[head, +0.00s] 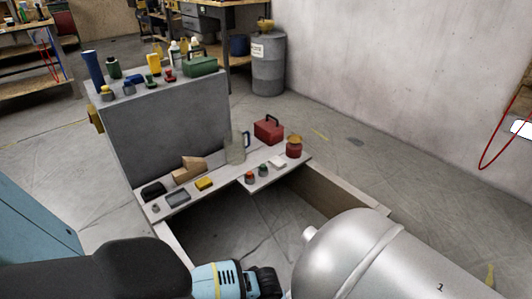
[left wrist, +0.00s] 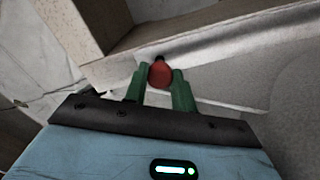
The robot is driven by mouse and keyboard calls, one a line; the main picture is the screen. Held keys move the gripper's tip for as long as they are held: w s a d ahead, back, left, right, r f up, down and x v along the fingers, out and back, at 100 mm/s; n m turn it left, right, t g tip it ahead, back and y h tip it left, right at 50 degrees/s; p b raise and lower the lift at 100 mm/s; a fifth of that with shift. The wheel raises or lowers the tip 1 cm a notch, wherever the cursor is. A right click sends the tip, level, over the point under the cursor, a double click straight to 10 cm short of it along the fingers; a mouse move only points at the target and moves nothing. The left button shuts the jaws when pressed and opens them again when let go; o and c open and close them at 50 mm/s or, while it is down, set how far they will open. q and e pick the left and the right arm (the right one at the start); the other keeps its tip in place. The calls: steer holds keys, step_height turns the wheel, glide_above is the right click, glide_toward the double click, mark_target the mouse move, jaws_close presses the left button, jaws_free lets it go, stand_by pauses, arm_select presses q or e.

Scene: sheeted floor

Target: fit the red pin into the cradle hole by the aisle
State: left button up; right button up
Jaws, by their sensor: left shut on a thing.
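The red pin (left wrist: 160,74) is held between the green fingertips of my left gripper (left wrist: 158,84) in the left wrist view. A small dark spot (left wrist: 160,57) shows right beyond the pin's far end, against a pale ledge (left wrist: 110,72); I cannot tell whether it is a hole or the pin's tip. In the head view my left arm comes in at the bottom, and its light blue wrist is beside a large silver cylinder (head: 380,250) marked 1. The pin and the fingertips are hidden there. My right gripper is not in view.
A beige beam (head: 345,195) runs behind the cylinder. A low shelf (head: 220,195) holds a red toolbox (head: 268,129), a red jar (head: 294,146) and small items. A grey cabinet (head: 170,125) with bottles stands behind. Open floor lies toward the wall.

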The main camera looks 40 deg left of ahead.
arm_select(q)
steer(key=shift+f+b, duration=0.3)
steer(key=shift+f, duration=0.2)
steer(key=shift+f+b, duration=0.3)
steer(key=shift+f, duration=0.15)
steer(key=shift+f, duration=0.35)
steer(key=o, duration=1)
steer(key=shift+r, duration=0.1)
steer(key=shift+o, duration=0.4)
steer(key=shift+d, duration=0.1)
steer(key=shift+d, duration=0.1)
